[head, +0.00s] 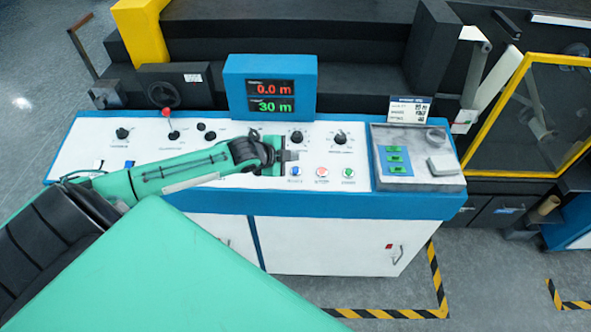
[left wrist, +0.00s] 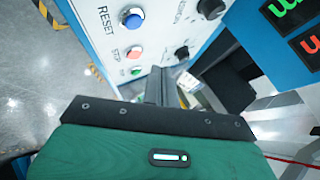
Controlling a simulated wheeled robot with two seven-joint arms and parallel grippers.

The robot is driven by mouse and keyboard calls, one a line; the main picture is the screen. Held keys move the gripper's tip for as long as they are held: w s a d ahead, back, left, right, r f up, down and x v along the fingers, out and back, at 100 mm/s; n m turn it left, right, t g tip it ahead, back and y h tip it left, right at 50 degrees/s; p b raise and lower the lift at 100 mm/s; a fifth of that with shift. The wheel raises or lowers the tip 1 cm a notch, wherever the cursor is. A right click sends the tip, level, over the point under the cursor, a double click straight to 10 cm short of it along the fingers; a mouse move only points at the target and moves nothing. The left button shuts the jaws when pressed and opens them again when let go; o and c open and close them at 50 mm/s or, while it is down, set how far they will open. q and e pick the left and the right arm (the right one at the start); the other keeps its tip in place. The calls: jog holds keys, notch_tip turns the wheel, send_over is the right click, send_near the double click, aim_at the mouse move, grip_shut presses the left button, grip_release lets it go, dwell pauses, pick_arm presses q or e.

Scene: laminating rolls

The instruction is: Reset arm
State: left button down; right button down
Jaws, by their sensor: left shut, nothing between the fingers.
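My left arm reaches in from the left over the white control panel (head: 230,137). My left gripper (head: 287,156) is shut and empty, just above the row of push buttons. The blue button (head: 296,170) is close below the fingertips; in the left wrist view the blue button (left wrist: 132,17) has the word RESET beside it. A red button (head: 322,172) and a green button (head: 348,173) sit to its right. In the left wrist view the closed fingers (left wrist: 155,87) point at the panel, to the right of the buttons. I cannot tell whether they touch it. My right gripper is not in view.
A blue display box (head: 270,87) reading 0.0 m and 30 m stands behind the gripper. Black knobs (head: 297,137) are close to the fingers. A grey tray (head: 418,157) with green items lies at the panel's right end. A yellow-framed guard (head: 530,115) stands further right.

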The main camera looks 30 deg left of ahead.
pick_arm(q)
jog(key=s+d+f+n+g, duration=0.1)
jog(key=s+d+f+n, duration=0.1)
jog(key=s+d, duration=0.5)
jog(key=s+d+f+n+g, duration=0.2)
jog(key=s+d+n, duration=0.1)
jog(key=s+d, duration=0.35)
jog(key=s+r+n+g+y, duration=0.25)
jog(key=s+n, duration=0.45)
jog(key=s, duration=0.9)
notch_tip(320, 180, down, 36)
jog(key=s+g+b, duration=0.1)
jog(key=g+b, duration=0.1)
jog(key=b, duration=0.2)
jog(key=s+a+f+g+b, duration=0.1)
jog(key=s+a+f+b, duration=0.1)
jog(key=s+f, duration=1.7)
notch_tip(320, 180, down, 3)
jog(key=shift+a+r+b, duration=0.2)
jog(key=shift+a+b, duration=0.15)
jog(key=shift+a, duration=0.25)
